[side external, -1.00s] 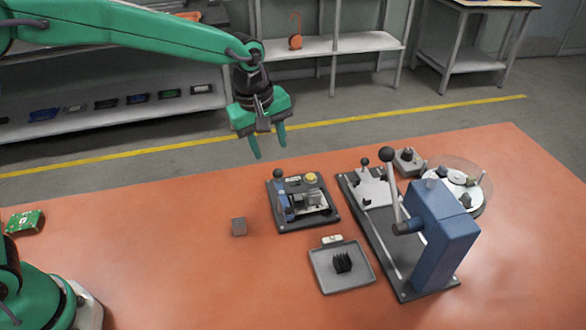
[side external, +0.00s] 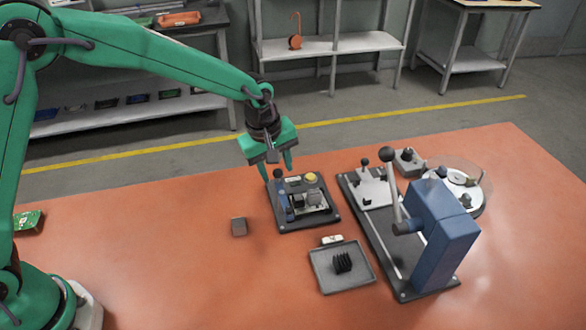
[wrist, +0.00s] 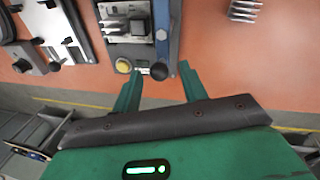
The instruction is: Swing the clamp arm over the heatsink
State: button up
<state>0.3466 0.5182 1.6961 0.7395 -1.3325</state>
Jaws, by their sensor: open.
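The clamp fixture (side external: 312,222) is a dark plate on the orange table, holding a board and a grey block that looks like the heatsink (side external: 315,199). Its blue clamp arm (side external: 283,204) lies along the plate's left side, beside the block and not across it. A black knob (side external: 278,173) tops the arm's far end; it also shows in the wrist view (wrist: 159,71). My gripper (side external: 276,173) is open and empty at that end of the fixture. In the wrist view its fingertips (wrist: 161,70) stand either side of the knob; contact cannot be told.
A yellow button (side external: 311,178) sits on the fixture near the knob. A grey tray (side external: 325,285) holds a black finned heatsink (side external: 343,262). A blue lever press (side external: 445,235) stands right.

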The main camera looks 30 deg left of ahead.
jog(key=shift+c, duration=0.4)
grip_shut()
jog(key=shift+s+a+n, duration=0.1)
jog(key=shift+n, duration=0.2)
jog(key=shift+s+a+n, duration=0.1)
jog(key=shift+s+n, duration=0.25)
jog(key=shift+n, duration=0.75)
jog(key=shift+s+n, duration=0.4)
jog(key=shift+n, duration=0.7)
jog(key=shift+s+a+n, duration=0.1)
jog(key=shift+s+n, duration=0.25)
jog(key=shift+n, duration=0.75)
jog(key=shift+o, duration=0.4)
grip_release()
